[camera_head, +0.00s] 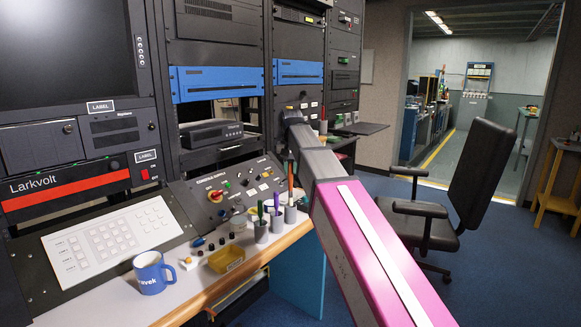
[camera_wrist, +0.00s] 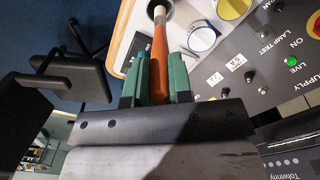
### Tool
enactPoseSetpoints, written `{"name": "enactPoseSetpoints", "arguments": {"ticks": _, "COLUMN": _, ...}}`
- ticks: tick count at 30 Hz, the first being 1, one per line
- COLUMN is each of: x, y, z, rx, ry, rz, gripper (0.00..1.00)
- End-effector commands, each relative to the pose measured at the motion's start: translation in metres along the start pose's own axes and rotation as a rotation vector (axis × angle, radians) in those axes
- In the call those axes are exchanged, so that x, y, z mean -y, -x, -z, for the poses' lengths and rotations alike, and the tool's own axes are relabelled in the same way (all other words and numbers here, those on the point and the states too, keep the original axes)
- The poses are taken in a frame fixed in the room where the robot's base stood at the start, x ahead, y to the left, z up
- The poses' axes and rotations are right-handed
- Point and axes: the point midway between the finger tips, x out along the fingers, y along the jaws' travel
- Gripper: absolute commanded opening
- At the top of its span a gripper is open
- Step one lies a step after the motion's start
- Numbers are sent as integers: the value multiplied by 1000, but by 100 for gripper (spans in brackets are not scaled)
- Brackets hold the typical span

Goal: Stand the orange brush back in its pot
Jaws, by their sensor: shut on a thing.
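The orange brush (camera_wrist: 160,50) is between the teal fingers of my gripper (camera_wrist: 157,70), which is shut on its handle. Its pale far end lies at the dark mouth of a grey pot (camera_wrist: 153,8) in the wrist view. In the head view the orange brush (camera_head: 291,183) looks nearly upright over the farthest grey pot (camera_head: 290,213) at the bench edge. Its lower end meets the pot's mouth; I cannot tell how deep it is. My gripper is mostly hidden behind my arm in the head view.
Two more grey pots (camera_head: 261,232) with green and purple brushes stand close by. A yellow tray (camera_head: 226,260) and a blue mug (camera_head: 153,272) are nearer on the bench. The sloping control panel (camera_head: 235,190) rises behind. A black chair (camera_head: 450,200) stands at right.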

Motion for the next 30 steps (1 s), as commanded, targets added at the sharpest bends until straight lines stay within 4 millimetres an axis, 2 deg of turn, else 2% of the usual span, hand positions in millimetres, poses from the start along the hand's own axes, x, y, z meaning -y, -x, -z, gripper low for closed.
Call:
{"name": "enactPoseSetpoints", "arguments": {"ticks": 15, "x": 0, "y": -17, "z": 0, "rx": -1, "ry": 0, "rz": 0, "gripper": 3}}
{"name": "enactPoseSetpoints", "arguments": {"ticks": 30, "x": 0, "y": -21, "z": 0, "rx": 0, "ry": 0, "rz": 0, "gripper": 3}}
